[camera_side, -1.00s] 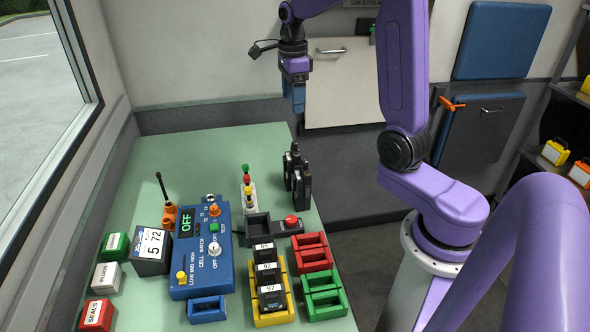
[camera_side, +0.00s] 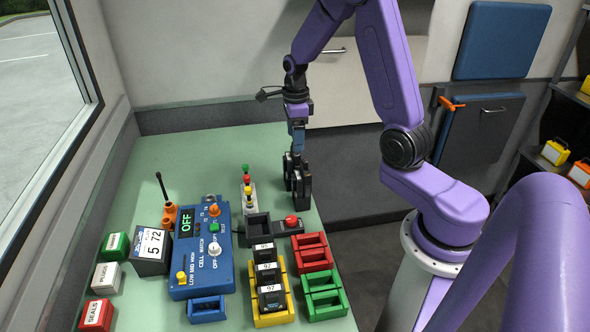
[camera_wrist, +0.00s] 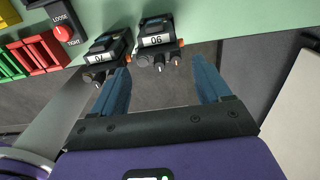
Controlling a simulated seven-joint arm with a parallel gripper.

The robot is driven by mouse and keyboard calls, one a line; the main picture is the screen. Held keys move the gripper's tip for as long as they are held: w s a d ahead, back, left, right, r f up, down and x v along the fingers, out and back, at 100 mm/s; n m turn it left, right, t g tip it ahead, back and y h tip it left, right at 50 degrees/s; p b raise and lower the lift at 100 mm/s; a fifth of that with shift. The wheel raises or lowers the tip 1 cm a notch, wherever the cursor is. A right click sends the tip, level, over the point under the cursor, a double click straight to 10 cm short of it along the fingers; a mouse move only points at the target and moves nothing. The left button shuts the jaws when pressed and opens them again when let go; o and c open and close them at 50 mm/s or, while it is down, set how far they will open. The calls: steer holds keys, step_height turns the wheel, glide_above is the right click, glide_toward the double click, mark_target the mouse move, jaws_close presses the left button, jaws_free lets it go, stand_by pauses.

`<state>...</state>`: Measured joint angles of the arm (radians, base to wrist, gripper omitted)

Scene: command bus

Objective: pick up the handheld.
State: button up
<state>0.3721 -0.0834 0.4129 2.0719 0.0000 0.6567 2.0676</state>
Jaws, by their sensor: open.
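Two black handhelds stand upright side by side at the bench's right edge. In the wrist view one handheld (camera_wrist: 156,31) with a white label and knobs lies ahead, between the lines of my fingers. The other handheld (camera_wrist: 104,52) is to its left, close by the left fingertip. In the side view the pair of handhelds (camera_side: 304,187) stands just below my gripper (camera_side: 297,146). My gripper has two blue fingers (camera_wrist: 159,65), spread apart with nothing between them. Whether a finger touches a handheld cannot be told.
A dark box with a red LOOSE/TIGHT button (camera_side: 291,222) sits nearby. Red trays (camera_side: 328,251), a green tray (camera_side: 345,298) and a yellow rack (camera_side: 290,306) of black packs stand in front. A blue test unit (camera_side: 190,275) is left. The bench (camera_side: 215,160) behind is clear.

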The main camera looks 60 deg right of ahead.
steer(key=shift+a+f, duration=0.15)
steer(key=shift+f, duration=2.5)
steer(key=c, duration=1.3)
steer(key=shift+r, duration=0.15)
